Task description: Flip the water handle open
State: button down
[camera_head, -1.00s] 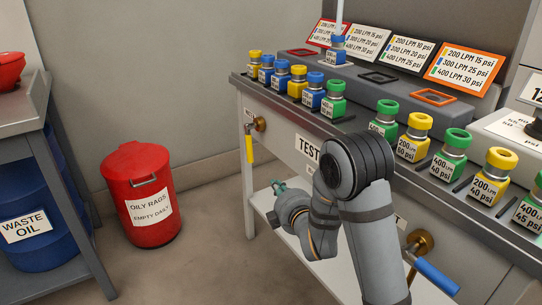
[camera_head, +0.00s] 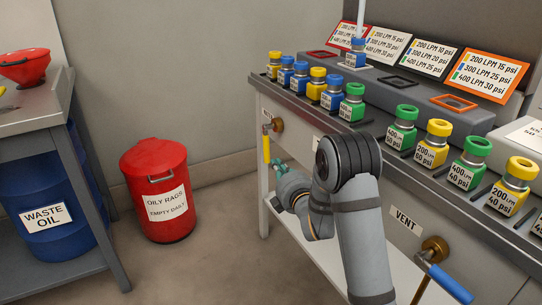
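Two valve handles show on the front of the metal bench. A yellow handle (camera_head: 266,148) hangs straight down from a brass valve (camera_head: 277,125) at the bench's left end. A blue handle (camera_head: 450,283) slants down to the right from another brass valve (camera_head: 434,249), beside a "VENT" label (camera_head: 405,220). No label reading "water" is legible, so I cannot tell which is the water handle. My gripper (camera_head: 279,167), with teal fingertips, is just below and right of the yellow handle's lower end. Contact and finger opening are too small to tell. My arm hides part of the bench front.
Several colored fittings (camera_head: 402,129) line the bench top (camera_head: 352,124), with rate cards behind. A red oily rags bin (camera_head: 153,163) stands on the floor to the left. A blue waste oil drum (camera_head: 45,230) sits under the side table (camera_head: 30,118). The floor between is clear.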

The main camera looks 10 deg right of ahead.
aim_at(268, 152)
jog(key=w, duration=0.6)
jog(key=shift+w+a+f, duration=0.3)
jog(key=shift+w+a, duration=0.1)
jog(key=shift+b, duration=0.3)
